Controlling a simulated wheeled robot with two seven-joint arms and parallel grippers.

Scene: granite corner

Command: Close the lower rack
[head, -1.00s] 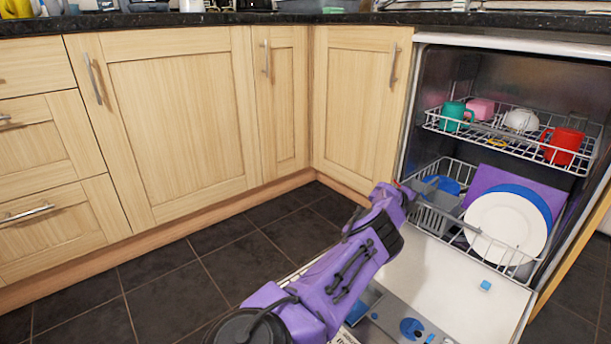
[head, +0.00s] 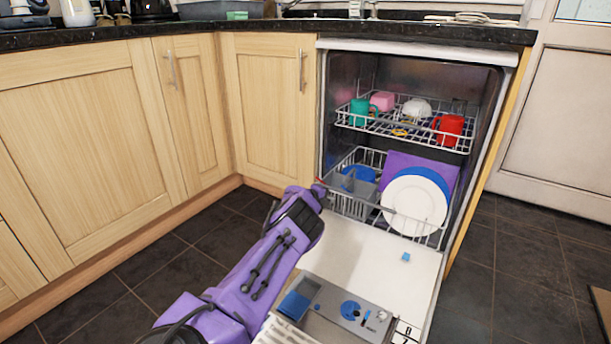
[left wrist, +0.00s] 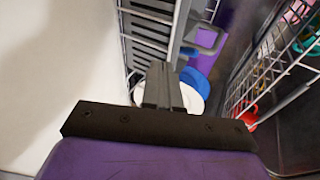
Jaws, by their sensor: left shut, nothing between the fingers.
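The lower rack (head: 350,206) of the open dishwasher is a grey wire basket above the inner end of the lowered door. It holds a grey cutlery basket (head: 352,187), a blue bowl, a purple board (head: 440,172), a blue plate and a white plate (head: 414,205). The rack (left wrist: 150,28) also shows in the left wrist view. My left gripper (head: 320,187) is shut and empty at the rack's front left corner; I cannot tell whether it touches. In the left wrist view its closed fingers (left wrist: 163,85) point toward the rack and plates. My right gripper is out of view.
The upper rack (head: 400,132) holds several cups and a bowl. The lowered door (head: 370,250) is white and carries a small blue block (head: 406,257).

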